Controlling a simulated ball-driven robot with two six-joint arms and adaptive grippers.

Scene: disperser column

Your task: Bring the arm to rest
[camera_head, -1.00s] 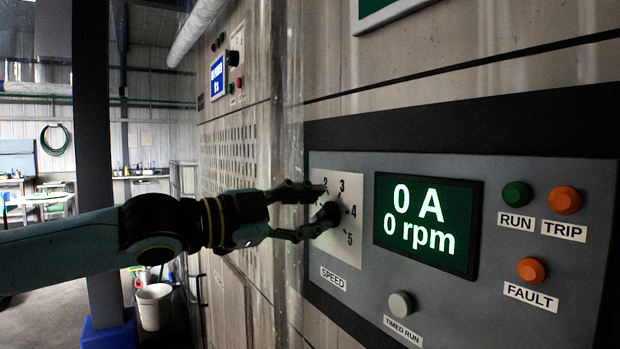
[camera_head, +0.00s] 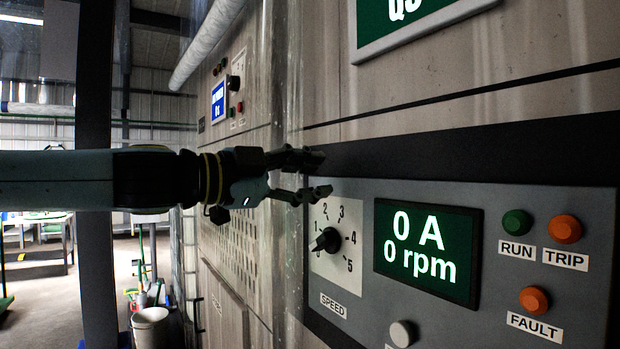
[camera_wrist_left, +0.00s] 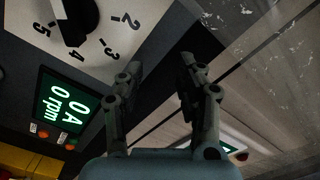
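My left arm comes in from the left in the head view. Its gripper (camera_head: 318,174) is open and empty, just above and left of the speed knob (camera_head: 327,240). The black knob sits on a white dial plate (camera_head: 345,270) marked with numbers, its pointer toward the left near 1. In the left wrist view the two fingers (camera_wrist_left: 157,85) are apart with nothing between them, and the knob (camera_wrist_left: 75,22) shows at the upper left, clear of them. The display (camera_head: 428,250) reads 0 A and 0 rpm. My right gripper is not in view.
The grey control panel (camera_head: 460,325) holds a green RUN lamp (camera_head: 517,222), orange TRIP (camera_head: 565,230) and FAULT (camera_head: 534,300) lamps and a grey button (camera_head: 402,333). A dark post (camera_head: 96,120) and white bucket (camera_head: 150,325) stand at left. Open floor lies beyond.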

